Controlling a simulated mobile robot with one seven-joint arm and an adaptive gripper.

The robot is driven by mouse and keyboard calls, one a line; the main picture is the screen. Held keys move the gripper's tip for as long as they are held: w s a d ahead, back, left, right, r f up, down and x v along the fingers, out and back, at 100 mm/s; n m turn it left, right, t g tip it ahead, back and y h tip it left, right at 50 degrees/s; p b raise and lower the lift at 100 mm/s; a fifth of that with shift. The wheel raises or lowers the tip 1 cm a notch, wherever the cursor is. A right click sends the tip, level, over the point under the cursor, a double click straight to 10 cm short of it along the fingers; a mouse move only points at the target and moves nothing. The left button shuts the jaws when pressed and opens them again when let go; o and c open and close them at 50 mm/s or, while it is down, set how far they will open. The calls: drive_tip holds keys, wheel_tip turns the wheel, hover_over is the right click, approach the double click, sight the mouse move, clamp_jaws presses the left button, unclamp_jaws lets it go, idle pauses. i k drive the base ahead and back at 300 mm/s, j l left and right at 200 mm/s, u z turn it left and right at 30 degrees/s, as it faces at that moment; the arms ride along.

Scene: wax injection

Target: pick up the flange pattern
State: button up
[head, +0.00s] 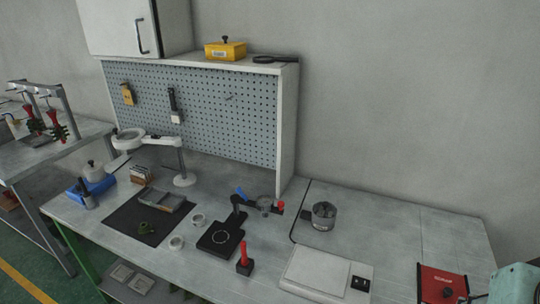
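No piece can be named as the flange pattern for certain at this size. A small dark green piece (148,228) lies on the dark mat (120,216) at the left of the bench. Two small pale ring-shaped pieces stand right of the mat, one farther back (198,220) and one nearer (176,242). A thin pale ring (220,237) shows on a black stand base (222,240). My gripper is not in view.
A magnifier lamp (184,178) stands behind the mat. A red-handled tool (244,260), a white scale (314,272), a grey metal pot (324,215) and a red box (441,284) stand to the right. The bench's back right is clear.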

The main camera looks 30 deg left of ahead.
sight(145, 228)
drive_tip(key=k+j+u, duration=0.1)
drive_tip(key=u, duration=2.15)
drive_tip(key=i+j, duration=0.1)
drive_tip(key=j, duration=0.25)
drive_tip(key=i+j+z, duration=0.1)
drive_tip(key=j, duration=0.25)
drive_tip(key=i+j, duration=0.1)
drive_tip(key=j, duration=0.25)
drive_tip(key=i+j+z, duration=0.3)
drive_tip(key=i+j, duration=0.25)
drive_tip(key=i, duration=0.15)
